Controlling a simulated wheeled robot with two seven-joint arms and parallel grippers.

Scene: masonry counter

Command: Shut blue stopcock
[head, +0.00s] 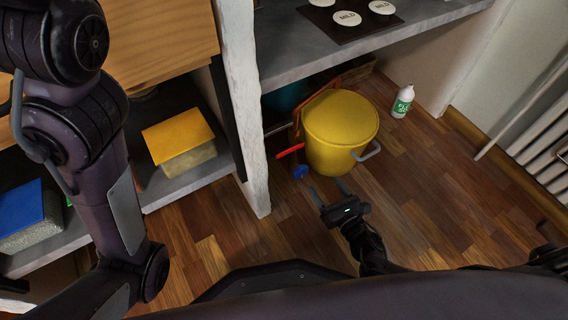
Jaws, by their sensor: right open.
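The blue stopcock (300,171) is a small blue handle low under the counter, just left of the yellow bin. A red handle (291,151) sticks out just above and left of it. My right gripper (327,187) is open and empty, its fingers pointing up the picture, a little right of and below the blue stopcock. It seems to be apart from the stopcock. The pipe behind the stopcock is mostly hidden. My left arm crosses the left side, but its gripper is out of view.
The yellow bin (340,130) with a metal handle stands right beside the stopcock. A white masonry post (245,110) is on its left. A white bottle (403,101) stands further right on the floor. The wooden floor (430,190) to the right is clear. A radiator (545,145) is at far right.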

